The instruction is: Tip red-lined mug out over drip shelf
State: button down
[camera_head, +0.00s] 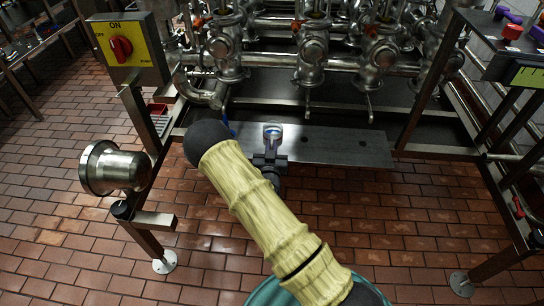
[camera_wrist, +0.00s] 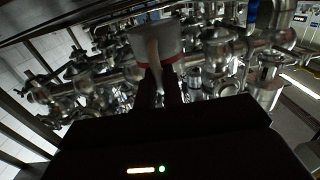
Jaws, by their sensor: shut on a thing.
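The red-lined mug is a small pale cup (camera_head: 272,131) in the head view, above the drip shelf. In the wrist view the mug (camera_wrist: 155,42) is grey-white with a red band at its lower edge, and its handle faces me. My gripper (camera_head: 270,159) is shut on the mug; in the wrist view its dark fingers (camera_wrist: 159,88) meet at the handle. I cannot tell how far the mug is tilted. The drip shelf (camera_head: 340,147) is a flat grey metal plate along the front of the valve rack.
Steel valves and pipes (camera_head: 312,45) stand behind the shelf. A yellow switch box (camera_head: 125,48) with a red knob is at the left, above a steel bowl-shaped vessel (camera_head: 115,168). Red and purple items (camera_head: 513,31) sit at the upper right. The tiled floor is open at the front left.

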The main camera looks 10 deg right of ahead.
jog(key=shift+h, duration=0.3)
jog(key=w+f+b, duration=0.2)
jog(key=b, duration=0.2)
jog(key=w+d+f+b, duration=0.1)
jog(key=b, duration=0.3)
jog(key=shift+w+f, duration=0.35)
jog(key=shift+w+b, duration=0.25)
jog(key=shift+b, duration=0.3)
jog(key=shift+r, duration=0.15)
jog(key=shift+r+n+p, duration=0.15)
jog(key=shift+n+p, duration=0.15)
jog(key=shift+p, duration=0.05)
